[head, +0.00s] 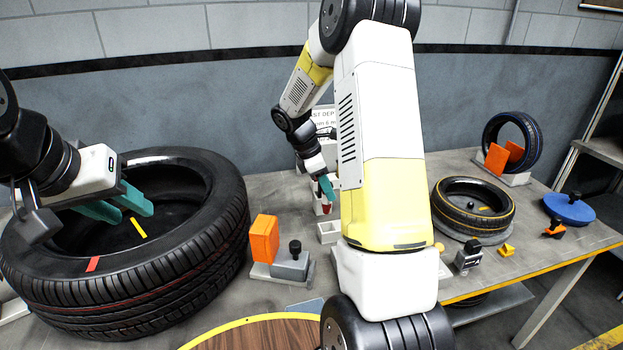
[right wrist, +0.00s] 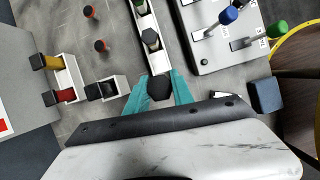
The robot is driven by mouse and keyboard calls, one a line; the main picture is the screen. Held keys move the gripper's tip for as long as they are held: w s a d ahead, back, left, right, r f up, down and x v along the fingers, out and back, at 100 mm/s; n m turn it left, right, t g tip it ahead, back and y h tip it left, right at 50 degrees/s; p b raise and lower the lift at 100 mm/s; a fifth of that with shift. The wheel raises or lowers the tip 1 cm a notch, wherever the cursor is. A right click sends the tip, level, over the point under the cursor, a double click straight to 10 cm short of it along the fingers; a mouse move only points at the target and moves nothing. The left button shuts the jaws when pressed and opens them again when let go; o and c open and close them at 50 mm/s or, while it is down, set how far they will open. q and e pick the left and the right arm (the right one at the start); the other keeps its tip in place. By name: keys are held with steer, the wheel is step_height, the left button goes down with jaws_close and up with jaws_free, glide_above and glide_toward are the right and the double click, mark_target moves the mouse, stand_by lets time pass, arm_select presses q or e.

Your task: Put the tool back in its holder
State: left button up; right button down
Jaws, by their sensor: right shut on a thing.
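My right gripper (right wrist: 160,92) is shut on a tool with a dark, rounded end (right wrist: 160,86), seen nearly end-on in the right wrist view. The tool's lower part is hidden, so I cannot tell whether it is in a holder. A pale slotted rack (right wrist: 143,8) lies just ahead of the fingers, with a dark hex-topped piece (right wrist: 150,39) in it. In the head view my right gripper (head: 327,188) is over the middle of the bench, partly behind my arm. My left gripper (head: 125,205) is open and empty over the large tyre (head: 190,265).
A pale holder (right wrist: 119,83) with a dark piece stands left of the fingers, near yellow- and red-ended tools (right wrist: 52,97). A grey panel with blue and green knobs (right wrist: 225,50) is at right. In the head view, an orange block (head: 264,238) stands beside the large tyre.

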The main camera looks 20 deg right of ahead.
mark_target(328, 213)
steer(key=shift+d+n+t, duration=0.25)
steer(key=shift+n+t, duration=0.05)
steer(key=shift+n, duration=0.3)
steer(key=shift+f, duration=4.35)
steer(key=c, duration=1)
jaws_free()
steer(key=shift+r, duration=0.1)
